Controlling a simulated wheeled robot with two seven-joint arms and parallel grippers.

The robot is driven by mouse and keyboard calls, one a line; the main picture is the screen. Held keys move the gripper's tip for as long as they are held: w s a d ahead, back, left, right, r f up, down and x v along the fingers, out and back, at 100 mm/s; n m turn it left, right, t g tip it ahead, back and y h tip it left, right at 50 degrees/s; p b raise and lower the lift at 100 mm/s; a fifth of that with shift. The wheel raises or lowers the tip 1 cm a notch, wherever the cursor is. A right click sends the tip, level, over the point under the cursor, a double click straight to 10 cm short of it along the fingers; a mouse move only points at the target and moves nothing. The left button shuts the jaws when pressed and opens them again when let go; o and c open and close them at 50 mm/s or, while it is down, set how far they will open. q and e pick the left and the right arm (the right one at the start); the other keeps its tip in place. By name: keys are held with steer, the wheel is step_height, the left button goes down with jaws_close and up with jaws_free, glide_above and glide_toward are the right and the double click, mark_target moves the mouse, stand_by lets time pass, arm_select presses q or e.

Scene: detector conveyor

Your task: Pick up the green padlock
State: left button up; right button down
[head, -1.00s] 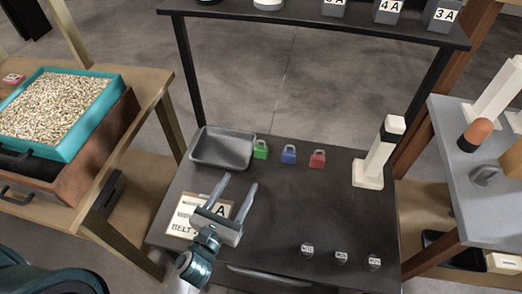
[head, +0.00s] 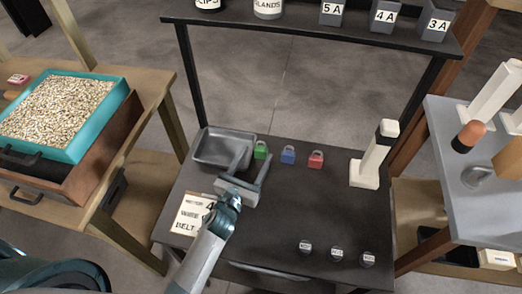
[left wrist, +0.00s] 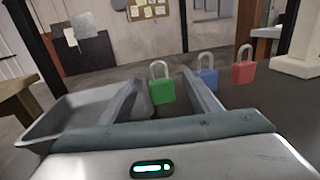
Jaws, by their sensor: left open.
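The green padlock (head: 261,151) stands upright on the dark table, just right of the grey tray (head: 207,151). My left gripper (head: 255,157) is open and empty, low over the table, its fingers pointing at the padlock from the near side. In the left wrist view the green padlock (left wrist: 161,89) shows between the two fingers (left wrist: 160,92), beyond or near their tips; I cannot tell the exact gap. The blue padlock (head: 288,155) and the red padlock (head: 316,159) stand in a row to its right. My right gripper is not in view.
A white and black post (head: 372,158) stands at the table's right. A paper card (head: 190,214) lies at the left front, and several small labelled knobs (head: 337,255) sit at the front right. A shelf (head: 300,25) spans the back above. The table's middle is clear.

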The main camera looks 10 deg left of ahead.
mark_target(261, 148)
arm_select(q)
steer(key=shift+w, duration=0.1)
steer(key=shift+w+d+p, duration=0.1)
steer(key=shift+w+p, duration=0.35)
steer(key=shift+w, duration=0.05)
steer(key=w, duration=0.1)
steer(key=w+p, duration=0.1)
steer(key=shift+w+d+f, duration=0.1)
steer(key=shift+w+d, duration=0.1)
steer(key=shift+w, duration=0.15)
steer(key=shift+w+d+f, duration=0.15)
steer(key=shift+w, duration=0.45)
steer(key=c, duration=1.1)
